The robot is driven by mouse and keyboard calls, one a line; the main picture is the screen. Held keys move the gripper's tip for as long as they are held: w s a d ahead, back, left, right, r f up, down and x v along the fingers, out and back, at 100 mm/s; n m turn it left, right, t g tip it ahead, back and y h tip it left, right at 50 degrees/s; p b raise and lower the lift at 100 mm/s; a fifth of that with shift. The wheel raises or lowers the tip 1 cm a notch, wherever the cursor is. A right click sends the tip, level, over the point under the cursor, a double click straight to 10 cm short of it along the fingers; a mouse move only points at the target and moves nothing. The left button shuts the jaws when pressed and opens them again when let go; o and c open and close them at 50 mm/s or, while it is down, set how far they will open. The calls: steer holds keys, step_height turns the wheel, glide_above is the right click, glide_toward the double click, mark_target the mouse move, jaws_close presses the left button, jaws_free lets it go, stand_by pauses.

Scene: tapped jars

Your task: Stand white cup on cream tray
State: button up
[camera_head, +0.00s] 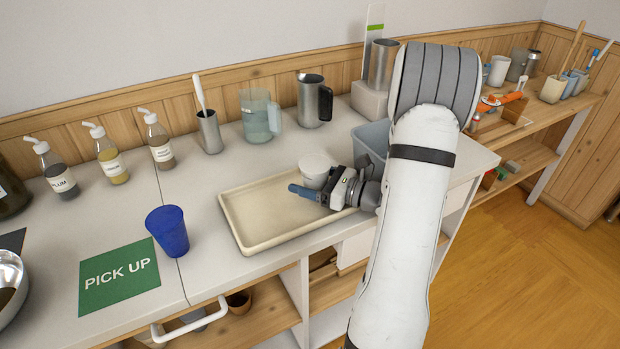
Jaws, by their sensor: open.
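The white cup (314,168) stands upright at the back right of the cream tray (247,232). Its lower part is partly hidden by my gripper, so I cannot tell whether its base rests on the tray. My gripper (298,190) is just in front of the cup, low over the tray, with its blue fingers pointing left. The gripper is open, and nothing shows between its fingers. The right end of the tray is partly hidden by my gripper and arm.
A blue cup (167,231) stands left of the tray near the green PICK UP mat (118,276). A glass jug (260,117) and a metal pitcher (313,101) stand behind. A grey bin (371,143) is close to my gripper. The tray's left part is clear.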

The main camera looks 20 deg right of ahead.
steer(key=shift+s+f, duration=0.35)
steer(key=shift+f, duration=0.35)
steer(key=shift+d, duration=0.1)
stand_by(0.4)
steer(key=shift+w+r, duration=0.1)
steer(key=shift+r, duration=0.15)
steer(key=shift+w+d+r+p, duration=0.1)
steer(key=shift+d+r+p, duration=0.05)
steer(key=shift+r+p, duration=0.25)
steer(key=shift+w+d+r+p, duration=0.1)
steer(key=shift+r+p, duration=0.15)
steer(key=shift+p, duration=0.2)
step_height(320, 180, up, 7)
steer(key=p, duration=0.5)
stand_by(0.5)
step_height(320, 180, up, 10)
stand_by(0.5)
